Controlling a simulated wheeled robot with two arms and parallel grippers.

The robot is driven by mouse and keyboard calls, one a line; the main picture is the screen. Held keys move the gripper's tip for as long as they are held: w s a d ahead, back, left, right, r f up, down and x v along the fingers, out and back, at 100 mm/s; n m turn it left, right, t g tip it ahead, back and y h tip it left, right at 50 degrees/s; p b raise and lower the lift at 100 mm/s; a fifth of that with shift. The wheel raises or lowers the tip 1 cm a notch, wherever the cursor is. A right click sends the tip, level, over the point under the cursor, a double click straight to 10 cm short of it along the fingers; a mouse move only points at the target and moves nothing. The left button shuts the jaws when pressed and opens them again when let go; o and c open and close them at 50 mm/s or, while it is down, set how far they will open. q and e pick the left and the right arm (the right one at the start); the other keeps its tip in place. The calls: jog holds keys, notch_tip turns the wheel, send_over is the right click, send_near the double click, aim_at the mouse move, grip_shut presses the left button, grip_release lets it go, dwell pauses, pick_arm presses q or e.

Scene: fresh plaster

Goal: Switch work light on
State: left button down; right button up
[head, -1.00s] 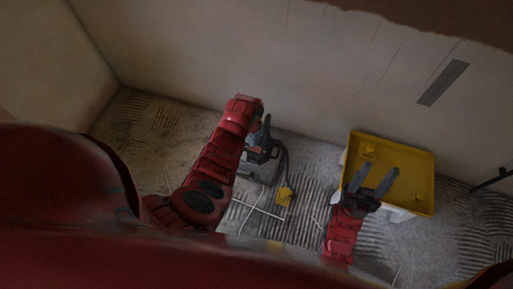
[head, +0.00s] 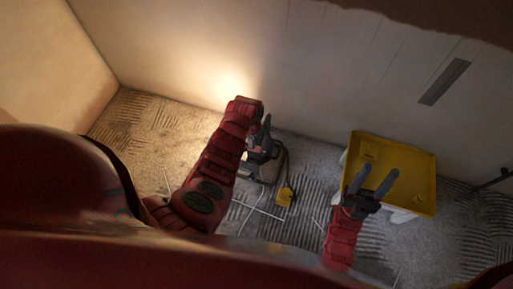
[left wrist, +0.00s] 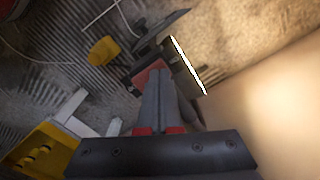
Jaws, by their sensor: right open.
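The work light (head: 262,153) is a dark lamp on the floor near the back wall, partly hidden by my left arm. In the left wrist view the work light (left wrist: 186,75) shows a bright white lit strip and a red part by my fingertips. A warm glow lies on the wall. My left gripper (left wrist: 155,73) has its fingers together, with their tips at or very near the red part; contact is unclear. In the head view it is mostly hidden behind its wrist. My right gripper (head: 378,178) is open and empty, over the yellow tray's near left side.
The yellow tray (head: 423,170) stands on a white base to the right. Thin white strips lie in front. A grey strip (head: 444,82) is on the wall.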

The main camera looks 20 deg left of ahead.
pick_arm(q)
notch_tip(320, 180, up, 7)
jog(key=p, duration=0.5)
jog(key=shift+f, duration=0.1)
dwell(0.7)
